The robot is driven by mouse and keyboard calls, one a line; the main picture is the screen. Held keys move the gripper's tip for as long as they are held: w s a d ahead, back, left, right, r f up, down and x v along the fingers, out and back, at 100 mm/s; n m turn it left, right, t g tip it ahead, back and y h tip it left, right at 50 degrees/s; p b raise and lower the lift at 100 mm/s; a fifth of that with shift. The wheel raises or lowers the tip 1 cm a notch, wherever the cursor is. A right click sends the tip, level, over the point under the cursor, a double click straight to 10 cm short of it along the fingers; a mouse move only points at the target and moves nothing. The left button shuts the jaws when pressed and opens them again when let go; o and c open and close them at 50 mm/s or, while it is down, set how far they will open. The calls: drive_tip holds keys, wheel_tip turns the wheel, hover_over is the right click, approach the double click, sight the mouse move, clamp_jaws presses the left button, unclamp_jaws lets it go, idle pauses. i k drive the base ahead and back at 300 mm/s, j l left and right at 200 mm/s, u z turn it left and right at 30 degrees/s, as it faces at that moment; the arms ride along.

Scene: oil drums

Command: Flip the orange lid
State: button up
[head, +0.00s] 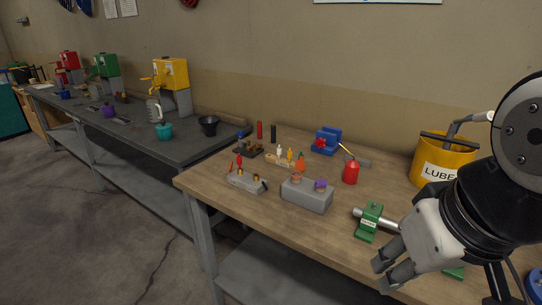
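No part is plainly an orange lid. A small orange-brown cap (297,178) sits on the left of a grey block (307,196) on the wooden bench. An orange cone-shaped piece (300,163) stands just behind that block. Which of these is the lid I cannot tell, as both are small. My gripper (379,277) is at the lower right, over the bench's front edge, pointing left and down. Its two fingertips are apart and nothing shows between them. It is well to the right of the block and nearer to the camera.
A purple cap (320,185) is beside the orange-brown one. A green clamp (368,222) with a metal bar stands close to my gripper. A red can (350,173), a blue box (326,141) and a yellow LUBE bucket (443,160) are farther back. The front middle of the bench is clear.

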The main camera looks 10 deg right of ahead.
sight(300, 165)
drive_tip(key=i+j+z, duration=0.2)
drive_tip(key=z, duration=0.15)
drive_tip(key=i+j+z, duration=0.35)
